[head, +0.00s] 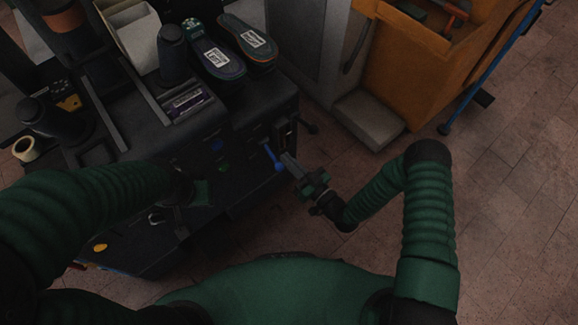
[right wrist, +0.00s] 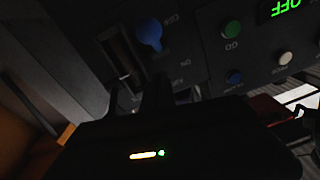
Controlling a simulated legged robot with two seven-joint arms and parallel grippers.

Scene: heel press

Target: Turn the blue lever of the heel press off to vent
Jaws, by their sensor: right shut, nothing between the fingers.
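The blue lever (head: 272,157) is on the dark front panel of the heel press (head: 240,110), near its right end. In the right wrist view the lever (right wrist: 150,34) shows beside upside-down lettering, and "ON" is readable near it. My right gripper (head: 287,161) is shut and empty, with its tips close beside the lever. In the right wrist view its dark fingers (right wrist: 153,92) point toward the lever; I cannot tell whether they touch it. My left gripper (head: 197,192) is in front of the panel's left part, too dark to tell open or shut.
Two shoe soles (head: 216,50) lie on top.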

